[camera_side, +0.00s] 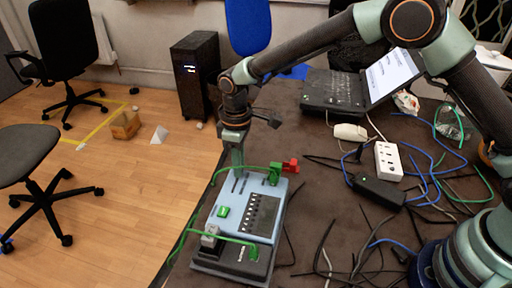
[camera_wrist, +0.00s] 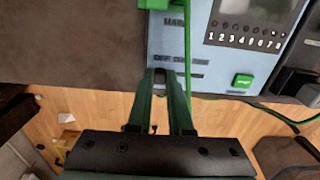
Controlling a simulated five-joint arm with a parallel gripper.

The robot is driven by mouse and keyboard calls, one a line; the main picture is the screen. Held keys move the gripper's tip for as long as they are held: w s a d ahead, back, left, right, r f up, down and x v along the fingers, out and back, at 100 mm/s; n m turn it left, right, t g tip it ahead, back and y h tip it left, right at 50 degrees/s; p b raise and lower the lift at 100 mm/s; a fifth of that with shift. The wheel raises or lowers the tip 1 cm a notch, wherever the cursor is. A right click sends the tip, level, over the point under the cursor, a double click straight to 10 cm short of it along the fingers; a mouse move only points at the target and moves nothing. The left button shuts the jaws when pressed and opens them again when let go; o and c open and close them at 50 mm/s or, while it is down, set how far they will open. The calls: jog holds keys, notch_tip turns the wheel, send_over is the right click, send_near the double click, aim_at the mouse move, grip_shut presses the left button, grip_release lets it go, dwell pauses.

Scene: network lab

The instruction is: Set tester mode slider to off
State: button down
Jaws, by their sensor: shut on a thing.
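The tester is a light blue box on a dark base (camera_side: 230,268) at the table's front left edge. Its blue face (camera_side: 214,228) carries a numbered panel (camera_side: 261,215) and a green button (camera_side: 223,211); the button also shows in the wrist view (camera_wrist: 243,80). My gripper (camera_side: 238,164) reaches down to the far left part of the face. In the wrist view its green fingers (camera_wrist: 168,78) close on a small dark piece beside printed labels (camera_wrist: 178,60), apparently the mode slider. The fingers hide most of it, and its setting cannot be read.
Green cables plug into the tester, with a red plug (camera_side: 291,166) at its far right. A laptop (camera_side: 335,90), a white power strip (camera_side: 388,160), a black adapter (camera_side: 378,190) and loose cables crowd the table's right. The table's left edge drops to the floor.

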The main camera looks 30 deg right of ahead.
jog(key=c, duration=0.8)
grip_release()
jog(key=shift+w+d, duration=0.1)
jog(key=shift+w, duration=0.05)
jog(key=shift+r, duration=0.15)
notch_tip(320, 180, up, 12)
